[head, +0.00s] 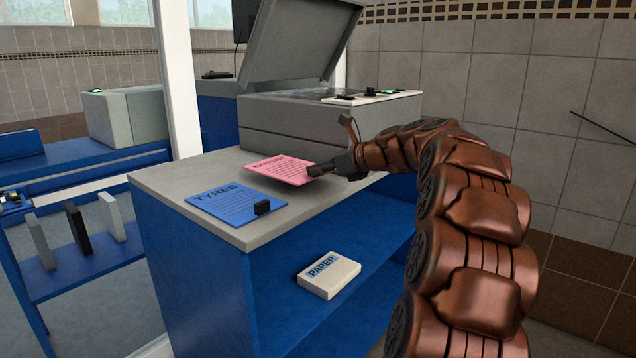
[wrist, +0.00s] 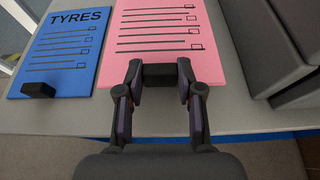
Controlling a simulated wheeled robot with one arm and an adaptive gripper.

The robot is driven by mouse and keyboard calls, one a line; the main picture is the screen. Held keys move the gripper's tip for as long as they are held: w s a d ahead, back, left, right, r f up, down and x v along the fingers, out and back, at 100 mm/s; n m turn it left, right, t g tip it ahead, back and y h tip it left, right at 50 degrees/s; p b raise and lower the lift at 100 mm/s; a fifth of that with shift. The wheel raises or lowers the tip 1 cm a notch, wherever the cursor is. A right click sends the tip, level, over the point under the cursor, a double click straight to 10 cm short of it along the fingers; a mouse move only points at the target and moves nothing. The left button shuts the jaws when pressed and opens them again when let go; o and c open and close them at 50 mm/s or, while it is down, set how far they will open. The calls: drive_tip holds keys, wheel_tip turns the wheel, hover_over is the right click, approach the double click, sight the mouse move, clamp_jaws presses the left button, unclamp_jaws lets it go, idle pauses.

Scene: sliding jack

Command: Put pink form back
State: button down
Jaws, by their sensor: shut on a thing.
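The pink form (head: 281,168) is at the edge of the grey counter top (head: 165,178), in front of the copier. It fills the upper middle of the wrist view (wrist: 163,52), with printed lines and check boxes. My gripper (head: 318,170) is shut on the black block-shaped grip (wrist: 159,76) at the form's near edge. In the head view the form looks close to the counter; I cannot tell whether it touches it.
A blue form marked TYRES (head: 232,203) with a black grip lies on the counter to the left. The copier (head: 290,115) stands behind with its lid (head: 300,40) raised. A PAPER pack (head: 328,275) lies on the blue shelf below. Several upright binders (head: 77,229) stand at the left.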

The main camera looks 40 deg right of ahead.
sight(319, 176)
drive_tip(key=shift+w, duration=0.45)
drive_tip(key=shift+f+b, duration=0.75)
drive_tip(key=shift+f, duration=0.95)
drive_tip(key=shift+f, duration=0.1)
drive_tip(key=c, duration=0.7)
unclamp_jaws()
drive_tip(key=shift+c, duration=0.2)
drive_tip(key=p+v, duration=0.2)
drive_tip(key=v, duration=1)
